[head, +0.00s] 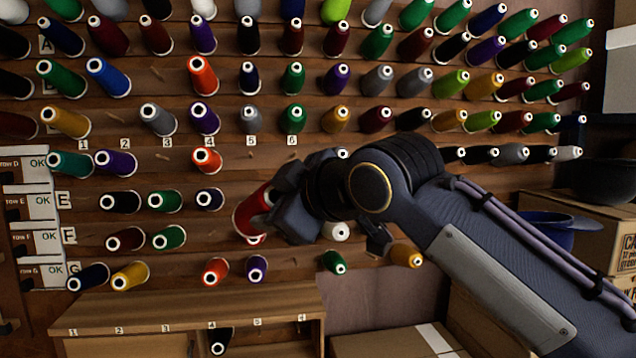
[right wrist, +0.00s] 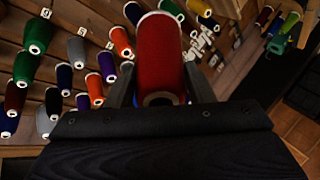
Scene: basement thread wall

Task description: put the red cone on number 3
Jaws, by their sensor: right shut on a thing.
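The red cone (head: 252,215) is tilted in front of the lower wall rows, held by my right gripper (head: 273,210). In the right wrist view the red cone (right wrist: 161,52) sits between the two fingers (right wrist: 157,88), which are shut on it. A number 3 tag (head: 168,141) is on the wall, with a bare spot below it, between a purple cone (head: 116,163) and an orange-red cone (head: 206,160). Another number 3 tag (head: 166,327) is on the wooden ledge below. My right gripper and arm hide part of the wall. My left gripper is not in view.
Rows of coloured thread cones cover the wooden wall. Row cards marked OK (head: 38,206) hang at the left. A dark cone (head: 219,341) is in the wooden cabinet (head: 200,302) below. Cardboard boxes (head: 580,225) and a blue bowl (head: 546,230) stand at the right.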

